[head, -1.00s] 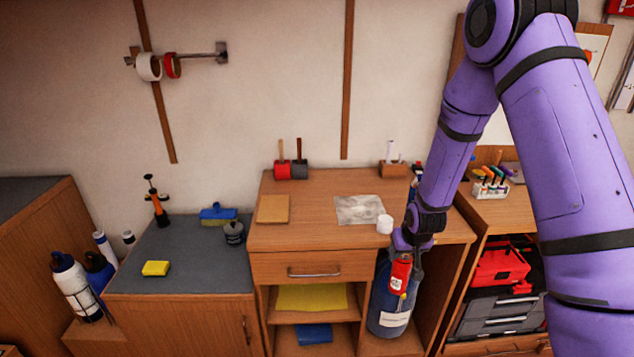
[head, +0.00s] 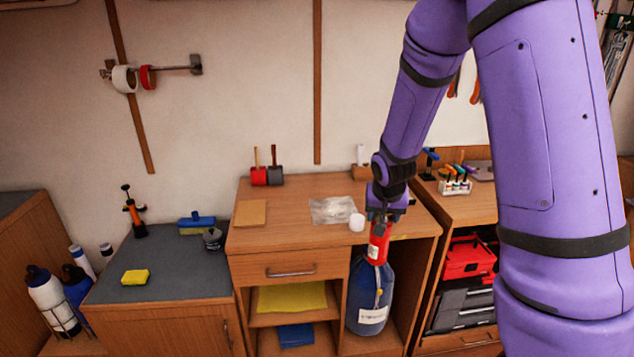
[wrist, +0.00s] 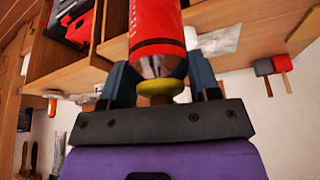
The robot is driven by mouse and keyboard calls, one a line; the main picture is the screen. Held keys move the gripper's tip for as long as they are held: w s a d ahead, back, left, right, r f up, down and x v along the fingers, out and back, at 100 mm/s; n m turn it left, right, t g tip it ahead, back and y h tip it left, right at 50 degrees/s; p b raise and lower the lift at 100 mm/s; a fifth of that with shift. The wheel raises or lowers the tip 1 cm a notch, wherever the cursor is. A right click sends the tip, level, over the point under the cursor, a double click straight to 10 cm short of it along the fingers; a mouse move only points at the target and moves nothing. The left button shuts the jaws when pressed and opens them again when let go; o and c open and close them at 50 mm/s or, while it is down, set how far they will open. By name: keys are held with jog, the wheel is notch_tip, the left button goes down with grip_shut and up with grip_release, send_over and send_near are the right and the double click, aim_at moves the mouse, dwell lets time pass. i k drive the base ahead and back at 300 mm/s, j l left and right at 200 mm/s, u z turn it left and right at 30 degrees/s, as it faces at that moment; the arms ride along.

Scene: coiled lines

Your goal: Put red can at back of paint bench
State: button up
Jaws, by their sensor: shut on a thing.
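My gripper (head: 383,214) is shut on the top of a red can (head: 378,245), which hangs upright below it. In the head view the can overlaps the front edge of the wooden paint bench (head: 290,232), near its right part, with its lower end below the top's level in the picture. In the wrist view the red can (wrist: 156,28) shows a silver shoulder and a yellowish nozzle between the fingers (wrist: 155,88). The back of the bench top holds a small red item and a grey one with upright handles (head: 267,172).
A white cup-like item (head: 357,222), a clear bag (head: 333,209) and a tan sheet (head: 250,213) lie on the bench. A small wooden block (head: 362,173) stands at the back right. The bench's back middle is clear.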

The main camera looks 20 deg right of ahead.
aim_at(316, 180)
jog(key=i, duration=1.5)
